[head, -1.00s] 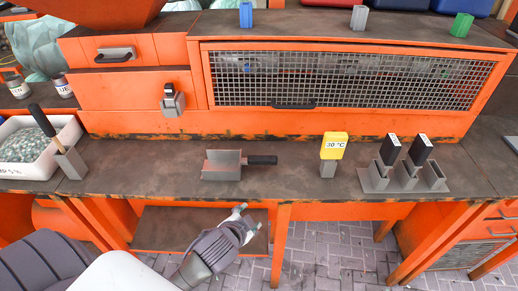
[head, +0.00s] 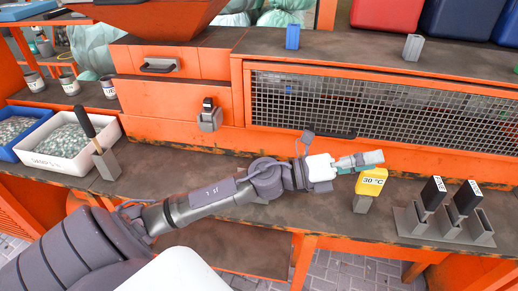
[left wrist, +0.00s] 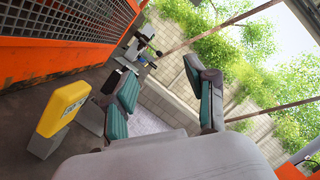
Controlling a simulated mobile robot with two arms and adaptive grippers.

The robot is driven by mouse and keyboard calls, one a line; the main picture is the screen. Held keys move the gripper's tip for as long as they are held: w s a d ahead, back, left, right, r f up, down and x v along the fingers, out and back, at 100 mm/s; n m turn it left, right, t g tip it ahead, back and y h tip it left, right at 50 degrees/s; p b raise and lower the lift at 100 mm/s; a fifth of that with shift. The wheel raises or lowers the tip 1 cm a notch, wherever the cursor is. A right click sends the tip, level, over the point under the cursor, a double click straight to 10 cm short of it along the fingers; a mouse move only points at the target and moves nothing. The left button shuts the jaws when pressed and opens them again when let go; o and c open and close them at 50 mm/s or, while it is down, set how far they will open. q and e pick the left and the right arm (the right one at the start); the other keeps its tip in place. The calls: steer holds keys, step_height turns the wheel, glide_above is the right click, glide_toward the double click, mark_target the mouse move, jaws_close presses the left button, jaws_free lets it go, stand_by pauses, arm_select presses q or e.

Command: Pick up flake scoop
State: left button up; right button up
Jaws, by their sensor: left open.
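My left gripper (head: 368,159) is stretched to the right over the bench. Its fingers stand apart and empty in the left wrist view (left wrist: 165,88). In the head view it is beside and partly over the top of the yellow 30 °C block. The grey scoop with a black handle, seen earlier on the middle of the bench, is now hidden behind my left arm. A black handle (head: 86,120) also stands in a grey holder (head: 107,165) at the left; what is in that holder is unclear. My right gripper is not in view.
The yellow block (head: 375,182) is on a grey stand; it shows in the left wrist view (left wrist: 63,108). White (head: 75,160) and blue (head: 20,122) trays of flakes are at left. An orange mesh cabinet (head: 360,105) rises behind.

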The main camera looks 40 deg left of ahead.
arm_select(q)
steer(key=s+a+f+m+g+y, duration=0.1)
steer(key=a+f+m+g+y, duration=0.3)
steer(key=a, duration=0.4)
steer(key=s+a+f+m+g+y, duration=0.1)
steer(key=a+f+m+g+y, duration=0.15)
steer(key=a+m+g, duration=0.35)
steer(key=s+a+f+m+g+y, duration=0.15)
steer(key=a+m+y, duration=0.25)
steer(key=a, duration=0.5)
steer(key=shift+g, duration=0.25)
steer(key=x, duration=0.3)
steer(key=p+x, duration=0.1)
steer(key=x, duration=0.2)
steer(key=p+x, duration=0.1)
steer(key=x, duration=0.2)
steer(key=shift+w+a+r, duration=0.1)
steer(key=shift+w, duration=0.3)
steer(key=shift+w+d+f+p, duration=0.1)
steer(key=shift+d+f+p, duration=0.2)
steer(key=shift+f+p, duration=0.15)
steer(key=p+x, duration=0.1)
steer(key=x, duration=0.2)
steer(key=shift+w+f, duration=0.15)
steer(key=shift+f, duration=0.6)
jaws_close()
